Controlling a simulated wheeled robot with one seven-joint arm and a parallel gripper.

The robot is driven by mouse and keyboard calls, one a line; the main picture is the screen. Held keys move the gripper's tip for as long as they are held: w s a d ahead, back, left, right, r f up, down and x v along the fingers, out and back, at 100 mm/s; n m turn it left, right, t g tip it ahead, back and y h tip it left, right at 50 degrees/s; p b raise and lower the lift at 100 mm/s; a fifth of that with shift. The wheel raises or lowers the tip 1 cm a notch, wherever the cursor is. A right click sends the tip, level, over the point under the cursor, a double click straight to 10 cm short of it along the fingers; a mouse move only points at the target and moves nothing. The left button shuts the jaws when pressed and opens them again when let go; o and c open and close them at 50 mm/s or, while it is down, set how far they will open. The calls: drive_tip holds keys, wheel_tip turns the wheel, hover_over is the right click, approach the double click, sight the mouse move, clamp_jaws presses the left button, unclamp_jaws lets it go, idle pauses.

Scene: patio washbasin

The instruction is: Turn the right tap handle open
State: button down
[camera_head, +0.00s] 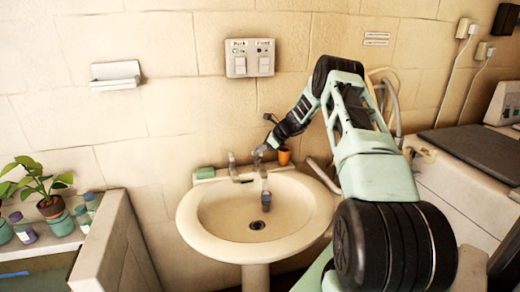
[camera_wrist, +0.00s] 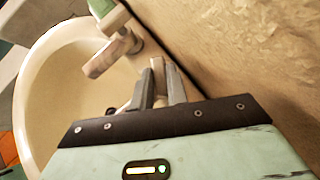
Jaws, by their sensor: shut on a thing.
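The white washbasin (camera_head: 190,222) stands against the tiled wall, with its taps along the back rim. The left tap handle (camera_head: 232,162) stands apart from my gripper. The spout (camera_head: 265,192) points down over the bowl. My gripper (camera_head: 260,152) reaches in from the right at the right tap handle. In the wrist view my gripper's two fingers (camera_wrist: 160,88) are closed around the right tap handle (camera_wrist: 158,70), one on each side. The fingers hide much of the handle, and its exact turn angle cannot be told.
A green soap bar (camera_head: 205,172) lies at the basin's back left, and an orange cup (camera_head: 284,155) stands behind my gripper. A switch plate (camera_head: 250,58) and a soap dish (camera_head: 116,76) are on the wall. A potted plant (camera_head: 45,190) stands at left. The bowl is clear.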

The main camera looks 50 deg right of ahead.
drive_tip(key=shift+n+y, duration=0.4)
drive_tip(key=shift+n, duration=0.2)
drive_tip(key=shift+g, duration=0.3)
drive_tip(key=c, duration=1.4)
unclamp_jaws()
drive_tip(key=shift+w, duration=0.1)
drive_tip(key=b+v, duration=0.4)
drive_tip(key=v, duration=1.3)
drive_tip(key=shift+d+r, duration=0.15)
drive_tip(key=shift+d, duration=0.1)
